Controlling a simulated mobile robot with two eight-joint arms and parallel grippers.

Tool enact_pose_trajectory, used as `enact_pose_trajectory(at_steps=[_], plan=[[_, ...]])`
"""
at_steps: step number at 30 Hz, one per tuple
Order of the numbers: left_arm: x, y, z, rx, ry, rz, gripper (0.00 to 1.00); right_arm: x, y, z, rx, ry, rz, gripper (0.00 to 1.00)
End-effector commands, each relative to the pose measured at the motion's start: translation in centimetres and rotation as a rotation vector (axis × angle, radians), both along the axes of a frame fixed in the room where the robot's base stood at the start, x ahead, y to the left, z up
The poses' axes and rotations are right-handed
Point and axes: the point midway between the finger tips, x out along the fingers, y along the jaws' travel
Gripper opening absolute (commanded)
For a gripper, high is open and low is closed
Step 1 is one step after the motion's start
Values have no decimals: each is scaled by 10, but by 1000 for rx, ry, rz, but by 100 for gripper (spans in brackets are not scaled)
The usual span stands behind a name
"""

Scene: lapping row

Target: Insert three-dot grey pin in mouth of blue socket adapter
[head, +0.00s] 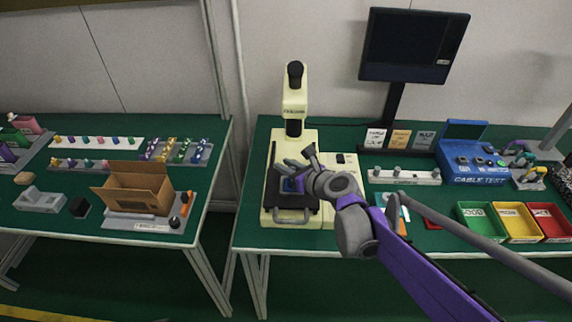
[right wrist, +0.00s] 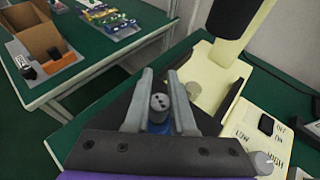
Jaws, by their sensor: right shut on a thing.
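My right gripper (head: 290,171) is over the black stage of the cream press-like machine (head: 312,144). In the right wrist view the gripper (right wrist: 160,92) is shut on the grey pin (right wrist: 159,102), which shows dark dots on its round end. The blue socket adapter (right wrist: 158,128) shows just below the pin, between the fingers. In the head view a bit of the blue adapter (head: 287,185) shows under the gripper. The fingers hide the pin's lower end, so I cannot tell whether it is inside the adapter's mouth. My left gripper is not in view.
The machine's column and head (head: 295,95) stand just behind the gripper. A white rack (head: 402,177) with several grey pins is to the right, near a blue cable-test box (head: 478,165) and coloured bins (head: 515,222). A second table with a cardboard box (head: 138,190) is left.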

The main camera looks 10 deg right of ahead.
Motion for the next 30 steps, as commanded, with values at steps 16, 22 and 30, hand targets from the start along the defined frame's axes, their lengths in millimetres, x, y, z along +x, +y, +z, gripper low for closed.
enact_pose_trajectory(at_steps=[16,22,30], plan=[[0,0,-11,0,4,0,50,0,0,-15,1,0,0,0],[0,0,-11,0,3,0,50,0,0,-14,0,0,0,52],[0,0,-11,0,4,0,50,0,0,-14,0,0,0,58]])
